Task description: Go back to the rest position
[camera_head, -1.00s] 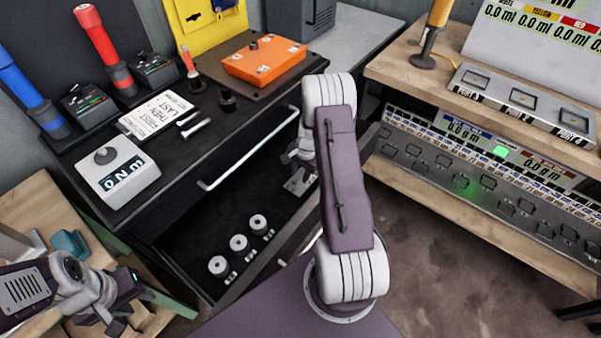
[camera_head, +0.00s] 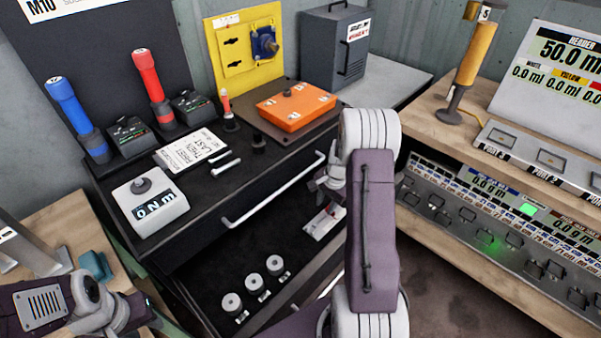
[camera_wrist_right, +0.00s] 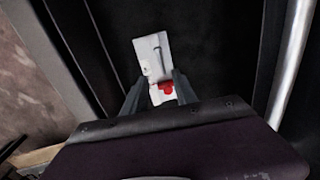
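My right gripper (camera_head: 330,186) is over the open black drawer, partly hidden behind my right arm. In the right wrist view its two fingers (camera_wrist_right: 158,84) stand apart, with nothing clearly clamped between them. A white piece with a red part (camera_wrist_right: 152,56) lies beyond the fingertips on the dark drawer floor; it also shows in the head view (camera_head: 324,222). My left gripper (camera_head: 150,310) is at the lower left, dark and partly cut off by the frame; its fingers cannot be made out.
A wooden shelf (camera_head: 440,115) with instruments stands right.

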